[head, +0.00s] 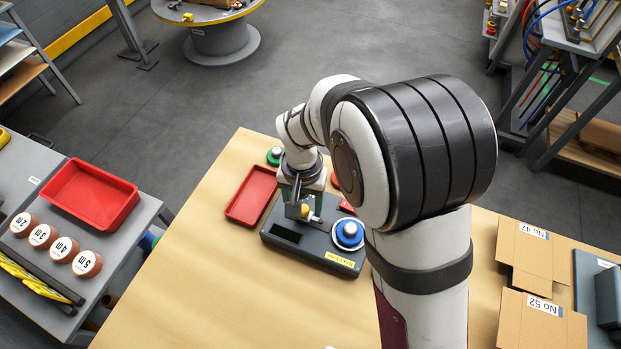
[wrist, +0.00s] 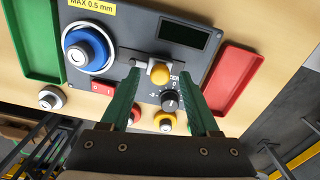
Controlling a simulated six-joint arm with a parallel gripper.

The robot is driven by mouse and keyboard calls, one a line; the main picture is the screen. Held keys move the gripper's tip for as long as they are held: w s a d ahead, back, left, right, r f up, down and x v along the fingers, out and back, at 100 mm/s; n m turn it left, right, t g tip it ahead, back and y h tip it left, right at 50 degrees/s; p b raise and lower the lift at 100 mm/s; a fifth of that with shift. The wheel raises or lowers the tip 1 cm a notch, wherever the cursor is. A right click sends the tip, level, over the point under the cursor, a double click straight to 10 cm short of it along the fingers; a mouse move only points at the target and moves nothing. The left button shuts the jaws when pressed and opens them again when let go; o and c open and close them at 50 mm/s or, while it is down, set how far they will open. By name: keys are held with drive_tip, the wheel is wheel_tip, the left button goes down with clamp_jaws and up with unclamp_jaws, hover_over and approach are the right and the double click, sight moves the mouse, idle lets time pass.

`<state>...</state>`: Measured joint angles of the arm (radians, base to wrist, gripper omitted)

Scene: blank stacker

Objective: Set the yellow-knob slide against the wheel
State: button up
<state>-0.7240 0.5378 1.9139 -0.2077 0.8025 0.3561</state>
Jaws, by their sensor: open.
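The yellow-knob slide (wrist: 160,73) sits on the dark grey device, its knob upright on a short metal bar; its knob also shows in the head view (head: 306,211). The wheel (wrist: 88,48), blue with a silver hub, is left of the slide in the wrist view and right of it in the head view (head: 348,233). A gap seems to lie between slide and wheel. My gripper (wrist: 159,80) is open, its green fingers on either side of the yellow knob; whether they touch it I cannot tell. In the head view my gripper (head: 303,200) is over the device.
A red tray (head: 251,195) lies beside the device; a green tray (wrist: 30,40) lies on its other side. A small black dial (wrist: 170,100) and a red switch (wrist: 103,88) are near my fingers. Cardboard pieces (head: 525,250) lie at the table's right.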

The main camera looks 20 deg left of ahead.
drive_tip(key=shift+f, duration=0.1)
clamp_jaws()
idle(0.3)
idle(1.1)
